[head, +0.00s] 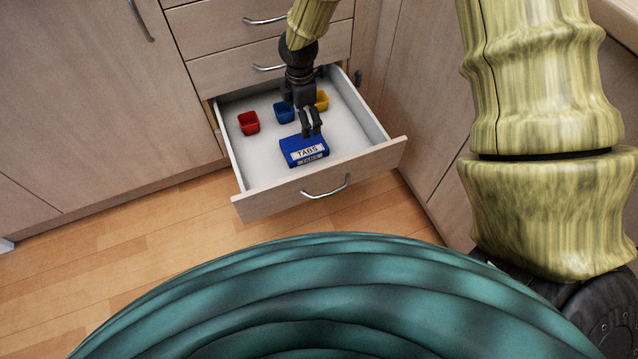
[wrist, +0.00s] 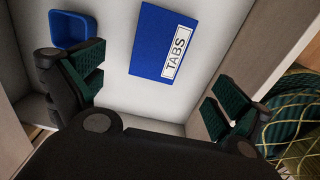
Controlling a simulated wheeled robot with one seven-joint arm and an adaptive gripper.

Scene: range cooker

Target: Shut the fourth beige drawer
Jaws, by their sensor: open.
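A beige drawer (head: 322,188) stands pulled out at the bottom of a cabinet in the head view, with a curved metal handle (head: 327,187) on its front. Its pale inside floor also shows in the wrist view (wrist: 118,95). In it are a blue box marked TABS (head: 304,149), a red cup (head: 249,122), a blue cup (head: 284,112) and a yellow cup (head: 321,101). My gripper (head: 312,124) is above the drawer's inside, close to the blue box in the picture. In the wrist view its fingers are wide apart with nothing between them.
Closed drawers (head: 255,65) with metal handles are above the open one. A cabinet door (head: 85,100) is to the left and cabinet fronts (head: 420,110) are to the right. The wooden floor (head: 150,235) in front is clear.

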